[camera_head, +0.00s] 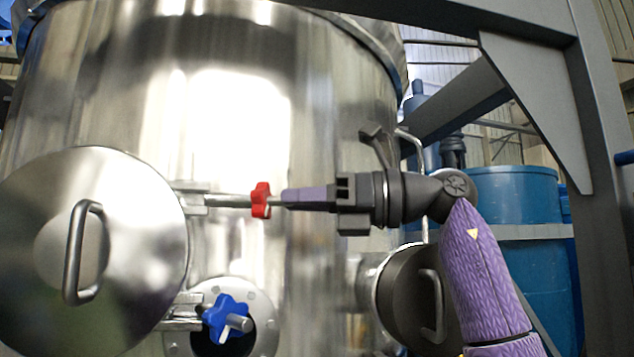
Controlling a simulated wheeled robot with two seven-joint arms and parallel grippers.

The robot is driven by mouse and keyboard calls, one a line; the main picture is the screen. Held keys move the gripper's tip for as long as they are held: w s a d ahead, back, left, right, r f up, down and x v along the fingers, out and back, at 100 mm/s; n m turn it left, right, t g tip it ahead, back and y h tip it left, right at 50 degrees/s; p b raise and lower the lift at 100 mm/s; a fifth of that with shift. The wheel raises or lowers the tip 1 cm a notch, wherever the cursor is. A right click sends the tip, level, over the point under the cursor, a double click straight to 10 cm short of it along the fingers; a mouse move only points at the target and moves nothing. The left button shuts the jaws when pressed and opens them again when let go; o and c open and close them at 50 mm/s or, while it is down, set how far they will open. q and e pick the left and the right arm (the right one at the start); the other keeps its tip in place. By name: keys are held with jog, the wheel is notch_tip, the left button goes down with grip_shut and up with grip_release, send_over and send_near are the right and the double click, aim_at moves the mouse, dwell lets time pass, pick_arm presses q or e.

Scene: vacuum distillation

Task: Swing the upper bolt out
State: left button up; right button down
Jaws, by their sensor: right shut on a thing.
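The upper bolt (230,201) is a metal rod with a red star knob (261,200). It points right from a bracket (192,199) at the edge of the round hatch lid (150,235). My right gripper (288,196) comes in from the right and is shut on the bolt's outer end, just right of the red knob. The fingers hide that end. The lower bolt, with a blue star knob (226,318), sits below and sticks out toward the camera. My left gripper is not in view.
The hatch lid has a bar handle (77,250) and stands against the large steel vessel (235,110). A dark round cover with a handle (408,292) is behind my right arm. Grey steel beams (540,110) and a blue tank (520,195) stand at the right.

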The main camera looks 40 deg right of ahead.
jog(key=c, duration=0.6)
grip_release()
jog(key=shift+d, duration=0.1)
jog(key=v, duration=0.9)
jog(key=shift+s+d, duration=0.25)
jog(key=shift+d, duration=0.1)
jog(key=shift+f, duration=0.1)
